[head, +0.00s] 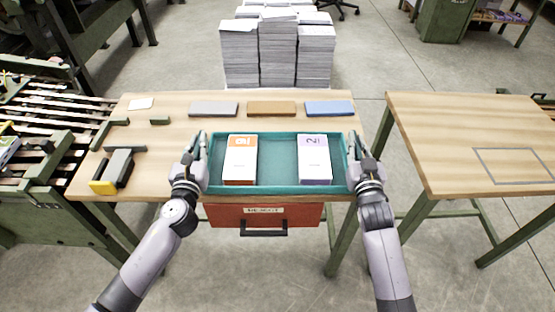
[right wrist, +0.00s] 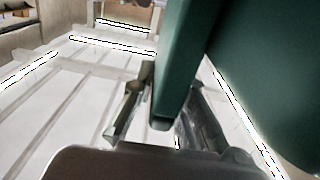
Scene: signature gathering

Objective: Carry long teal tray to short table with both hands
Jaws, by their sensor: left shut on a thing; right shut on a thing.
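The long teal tray (head: 277,188) is at the front edge of the long wooden table (head: 160,117). It holds two blocks, one with an orange label (head: 240,160) and one with a purple label (head: 314,160). My left gripper (head: 198,152) is shut on the tray's left end, and my right gripper (head: 355,152) is shut on its right end. In the right wrist view the tray wall (right wrist: 180,65) sits between the right fingers (right wrist: 160,115). The short table (head: 460,125) stands to the right, with a grey rectangle outline (head: 515,149) on its top. I cannot tell whether the tray touches the table.
A red drawer (head: 265,214) hangs below the tray. Grey (head: 214,109), brown (head: 272,108) and blue (head: 330,108) slabs lie behind it. A yellow-and-black tool (head: 112,172) lies at left. Paper stacks (head: 278,50) stand behind the table. A floor gap separates the two tables.

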